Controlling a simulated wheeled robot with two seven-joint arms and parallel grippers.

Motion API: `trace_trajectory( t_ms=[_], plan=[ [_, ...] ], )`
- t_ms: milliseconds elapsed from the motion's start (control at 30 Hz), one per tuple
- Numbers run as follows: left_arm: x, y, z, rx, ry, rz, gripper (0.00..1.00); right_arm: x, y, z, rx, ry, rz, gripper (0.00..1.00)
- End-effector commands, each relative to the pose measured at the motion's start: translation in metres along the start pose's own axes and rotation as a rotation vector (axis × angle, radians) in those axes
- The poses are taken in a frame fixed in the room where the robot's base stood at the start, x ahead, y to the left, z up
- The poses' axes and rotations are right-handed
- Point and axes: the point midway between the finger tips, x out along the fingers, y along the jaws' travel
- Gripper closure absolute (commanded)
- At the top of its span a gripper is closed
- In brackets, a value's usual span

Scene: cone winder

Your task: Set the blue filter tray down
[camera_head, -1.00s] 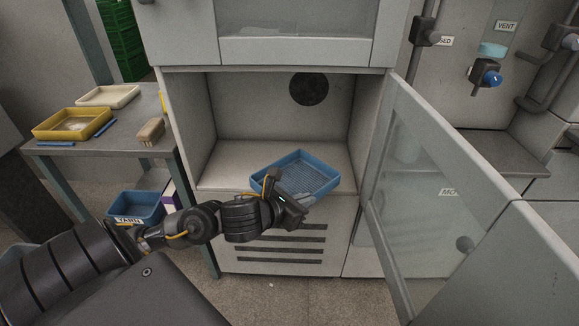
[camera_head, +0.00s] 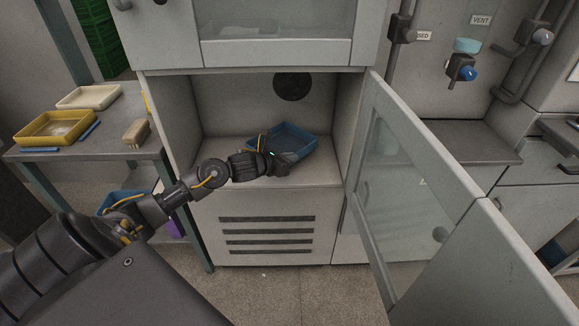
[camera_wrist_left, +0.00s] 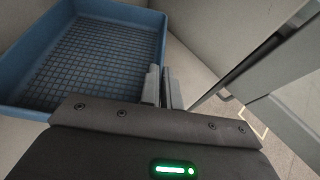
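The blue filter tray (camera_head: 296,138) is inside the open cabinet compartment, over its light floor (camera_head: 318,172), turned at an angle. I cannot tell whether it touches that floor. My left gripper (camera_head: 277,160) reaches in from the left and is at the tray's near side, hiding part of it. In the left wrist view the tray (camera_wrist_left: 95,60) shows its empty gridded bottom. There the two fingers (camera_wrist_left: 163,88) are close together at the tray's right wall, shut on it. My right gripper is not in view.
The cabinet's glazed door (camera_head: 420,190) stands open on the right. A dark round opening (camera_head: 292,86) is in the back wall. On the left, a table (camera_head: 85,152) holds a yellow tray (camera_head: 55,128), a white tray (camera_head: 88,96) and a brush-like block (camera_head: 136,132).

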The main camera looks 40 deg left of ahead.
Motion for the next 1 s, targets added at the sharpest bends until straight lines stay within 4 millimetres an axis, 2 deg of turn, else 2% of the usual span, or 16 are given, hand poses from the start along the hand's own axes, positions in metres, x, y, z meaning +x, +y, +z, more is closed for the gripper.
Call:
trace_trajectory(
  t_ms=[167, 400, 533, 867, 900, 1000],
  plan=[
    [0.002, 0.000, -0.003, -0.002, -0.002, 0.000, 1.00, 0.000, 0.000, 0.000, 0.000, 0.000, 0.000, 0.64],
    [0.013, -0.001, -0.034, -0.003, 0.000, 0.002, 1.00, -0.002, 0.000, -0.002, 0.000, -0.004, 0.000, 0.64],
    [0.018, 0.003, -0.036, -0.001, -0.002, 0.002, 1.00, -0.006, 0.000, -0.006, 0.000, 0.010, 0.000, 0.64],
    [0.019, 0.003, -0.039, 0.001, -0.002, 0.001, 1.00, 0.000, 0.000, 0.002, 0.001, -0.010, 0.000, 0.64],
    [0.019, 0.002, -0.038, 0.000, -0.001, 0.001, 0.92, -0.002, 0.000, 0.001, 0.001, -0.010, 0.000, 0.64],
    [0.019, 0.002, -0.038, 0.000, -0.001, 0.001, 0.79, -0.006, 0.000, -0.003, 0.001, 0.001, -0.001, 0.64]
  ],
)
